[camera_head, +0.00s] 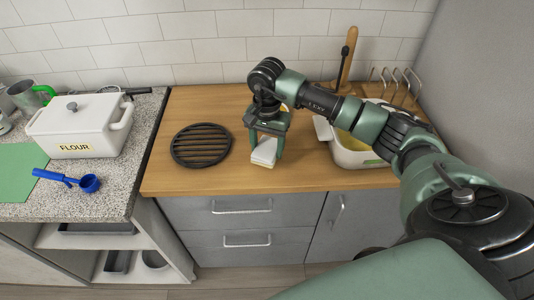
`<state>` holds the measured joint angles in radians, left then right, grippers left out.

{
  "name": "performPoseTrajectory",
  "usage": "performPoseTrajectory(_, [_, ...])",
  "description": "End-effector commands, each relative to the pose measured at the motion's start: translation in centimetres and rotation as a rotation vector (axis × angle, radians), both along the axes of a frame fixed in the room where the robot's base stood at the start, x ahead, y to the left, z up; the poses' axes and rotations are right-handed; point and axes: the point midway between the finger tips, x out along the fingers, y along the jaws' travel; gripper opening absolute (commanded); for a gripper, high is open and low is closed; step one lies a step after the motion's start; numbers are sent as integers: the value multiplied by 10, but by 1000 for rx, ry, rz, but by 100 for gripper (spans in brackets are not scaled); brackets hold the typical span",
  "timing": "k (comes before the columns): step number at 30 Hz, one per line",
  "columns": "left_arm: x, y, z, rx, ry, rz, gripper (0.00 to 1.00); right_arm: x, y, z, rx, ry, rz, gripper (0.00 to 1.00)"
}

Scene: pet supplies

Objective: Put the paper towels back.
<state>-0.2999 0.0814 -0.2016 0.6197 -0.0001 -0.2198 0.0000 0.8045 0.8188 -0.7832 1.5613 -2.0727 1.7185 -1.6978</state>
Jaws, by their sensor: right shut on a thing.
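My right gripper (265,150) reaches in from the right and points down over the wooden counter. It is shut on a small white block-like thing with a pale yellowish lower edge, which I take to be the paper towels (263,154). They sit between the two green fingers, near the front of the counter. I cannot tell whether they touch the wood. My left gripper is not in view.
A black round slatted trivet (201,145) lies left of my gripper. A white basin (349,153) and a rack (398,82) stand right, partly behind my arm. A flour box (80,128) and blue scoop (68,180) are on the speckled counter. The wood's front left is clear.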

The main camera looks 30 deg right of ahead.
Motion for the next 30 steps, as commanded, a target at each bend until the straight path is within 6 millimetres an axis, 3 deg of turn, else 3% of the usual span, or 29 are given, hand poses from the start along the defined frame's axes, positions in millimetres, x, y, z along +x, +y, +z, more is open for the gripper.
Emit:
performPoseTrajectory(9, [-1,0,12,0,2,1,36,-1,1,-39,0,3,0,27])
performPoseTrajectory(21, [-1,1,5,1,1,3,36,0,0,-46,0,0,0,27])
performPoseTrajectory(22, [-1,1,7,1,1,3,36,0,0,-45,0,0,0,67])
performPoseTrajectory(23, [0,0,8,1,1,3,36,0,0,-44,0,0,0,76])
performPoseTrajectory(24, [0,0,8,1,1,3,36,0,0,-44,0,0,0,81])
performPoseTrajectory(30, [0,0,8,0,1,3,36,0,0,-44,-1,1,0,81])
